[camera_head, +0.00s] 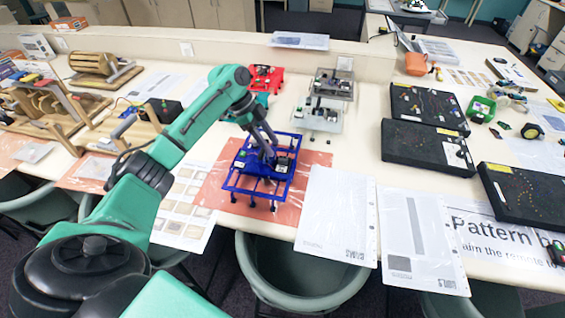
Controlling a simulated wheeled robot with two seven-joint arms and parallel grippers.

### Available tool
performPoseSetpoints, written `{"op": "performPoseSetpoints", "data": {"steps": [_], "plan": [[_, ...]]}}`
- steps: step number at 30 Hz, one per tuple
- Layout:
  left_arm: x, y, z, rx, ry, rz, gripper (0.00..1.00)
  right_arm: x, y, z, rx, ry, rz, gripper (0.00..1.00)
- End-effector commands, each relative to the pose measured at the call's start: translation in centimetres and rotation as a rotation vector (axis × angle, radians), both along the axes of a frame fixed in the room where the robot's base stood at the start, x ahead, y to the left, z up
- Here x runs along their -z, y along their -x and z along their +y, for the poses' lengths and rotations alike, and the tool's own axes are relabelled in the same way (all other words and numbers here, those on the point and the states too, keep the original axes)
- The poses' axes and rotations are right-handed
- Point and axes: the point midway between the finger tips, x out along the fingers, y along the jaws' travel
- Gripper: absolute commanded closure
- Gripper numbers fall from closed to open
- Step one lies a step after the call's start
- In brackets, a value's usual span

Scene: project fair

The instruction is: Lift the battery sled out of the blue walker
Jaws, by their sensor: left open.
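The blue walker (230,187) is an open blue frame on legs, standing on an orange-red mat (211,201) near the table's front edge. Dark parts and a small board sit inside its top; I cannot clearly tell the battery sled apart from them. My left gripper (268,158) points down at the walker's top, over the dark parts. It is open, and its fingertips are small and partly lost against those parts, so I cannot tell whether they touch. My right gripper is not in view.
A red walker (265,77) and grey walkers (322,119) stand behind. Wooden machines (100,68) fill the left, and black boards (427,147) the right. White sheets (336,212) lie right of the mat. A green-grey chair (302,275) stands at the front edge.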

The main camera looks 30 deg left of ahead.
Motion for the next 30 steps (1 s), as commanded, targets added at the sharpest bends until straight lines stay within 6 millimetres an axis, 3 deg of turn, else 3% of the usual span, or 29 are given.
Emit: {"op": "performPoseSetpoints", "data": {"steps": [3, 7, 9, 17, 21, 30], "plan": [[0.9, 0.0, -0.8, 0.001, 0.001, 0.004, 0.50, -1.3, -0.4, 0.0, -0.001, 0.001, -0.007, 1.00], [2.9, 0.0, -2.1, 0.001, 0.001, 0.006, 0.50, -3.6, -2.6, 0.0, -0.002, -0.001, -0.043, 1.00], [4.3, -0.3, -2.7, 0.000, 0.002, 0.004, 0.50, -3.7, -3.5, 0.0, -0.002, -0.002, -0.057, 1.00], [5.2, -0.4, -2.9, 0.001, -0.001, 0.000, 0.50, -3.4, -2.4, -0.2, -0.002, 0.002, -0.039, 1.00], [5.2, -0.4, -2.9, 0.001, -0.001, 0.000, 1.00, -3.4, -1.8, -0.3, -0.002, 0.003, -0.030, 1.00], [5.2, -0.4, -2.9, 0.000, -0.001, 0.000, 1.00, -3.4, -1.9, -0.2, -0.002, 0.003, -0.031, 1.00]]}}
